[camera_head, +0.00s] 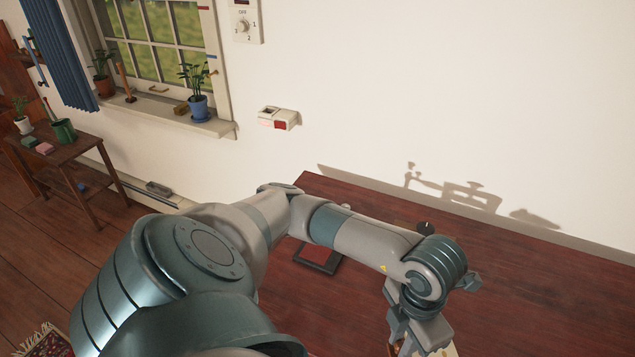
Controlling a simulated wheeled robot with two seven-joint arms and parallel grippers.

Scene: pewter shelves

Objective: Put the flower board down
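My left arm comes in from the lower left and reaches over the dark red table. My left gripper (418,338) points down at the bottom edge of the picture. Its fingertips are cut off there, so I cannot tell whether it is open or shut, or whether it holds anything. I cannot make out a flower board for certain. A dark flat framed thing (318,257) lies on the table, partly behind my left forearm; its face is not clear enough to name. My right gripper is not in view.
The red table (540,287) stands against the white wall, and its right part is clear. A small dark round thing (425,228) is on it behind my wrist. A side table (75,150) with pots stands at left, below a window sill (165,122) with plants.

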